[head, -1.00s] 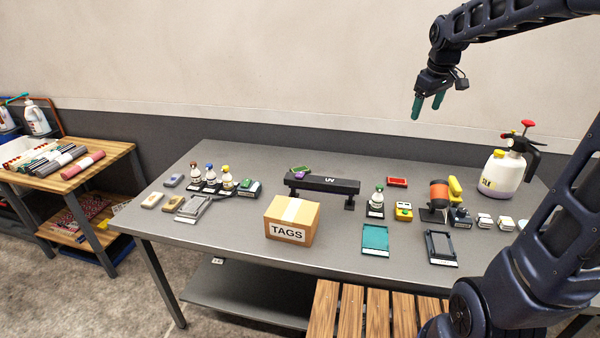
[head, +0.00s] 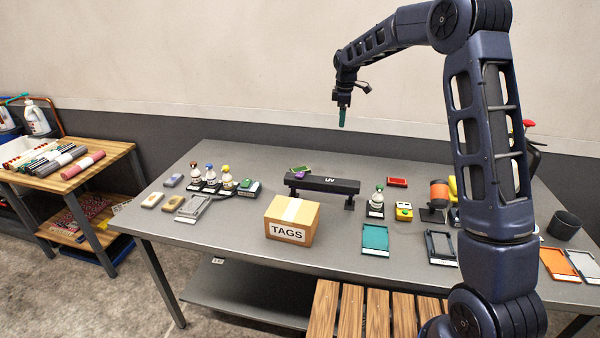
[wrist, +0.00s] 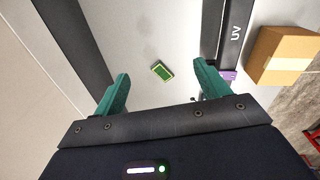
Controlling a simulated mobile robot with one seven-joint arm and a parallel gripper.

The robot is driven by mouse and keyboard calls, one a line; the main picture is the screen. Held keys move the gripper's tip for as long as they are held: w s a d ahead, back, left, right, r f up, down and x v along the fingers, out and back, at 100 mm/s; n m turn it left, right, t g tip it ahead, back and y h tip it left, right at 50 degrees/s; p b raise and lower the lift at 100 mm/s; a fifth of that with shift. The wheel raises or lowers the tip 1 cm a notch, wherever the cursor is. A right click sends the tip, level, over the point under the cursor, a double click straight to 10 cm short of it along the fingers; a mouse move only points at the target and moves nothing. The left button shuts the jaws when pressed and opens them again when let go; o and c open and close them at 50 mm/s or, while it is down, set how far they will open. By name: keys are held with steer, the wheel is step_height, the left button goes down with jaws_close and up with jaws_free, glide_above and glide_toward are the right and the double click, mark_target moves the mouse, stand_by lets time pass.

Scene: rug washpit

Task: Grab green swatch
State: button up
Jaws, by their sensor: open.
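The green swatch (head: 303,168) is a small flat piece lying on the grey table behind the left end of the black UV lamp bar (head: 322,184). In the wrist view the green swatch (wrist: 162,71) lies flat and tilted, ahead of and between my fingers, apart from them. My gripper (head: 342,120) hangs high above the back of the table, to the right of the swatch. Its teal fingers (wrist: 160,88) are open and empty.
The TAGS carton (head: 291,220) stands in front of the lamp. Several bottles (head: 211,177) stand to its left. A small bottle (head: 376,201), a red swatch (head: 397,182) and a teal tray (head: 375,239) are to its right. The wall is close behind the table.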

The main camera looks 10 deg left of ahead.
steer(key=w+a+f+n, duration=0.3)
steer(key=a+f, duration=0.4)
steer(key=a, duration=0.1)
steer(key=n+g, duration=0.1)
steer(key=n, duration=0.2)
glide_toward(300, 169)
steer(key=shift+w+a+f, duration=0.1)
steer(key=shift+f, duration=2)
steer(key=shift+w+a+f, duration=0.1)
steer(key=shift+f, duration=2.05)
steer(key=c, duration=1.1)
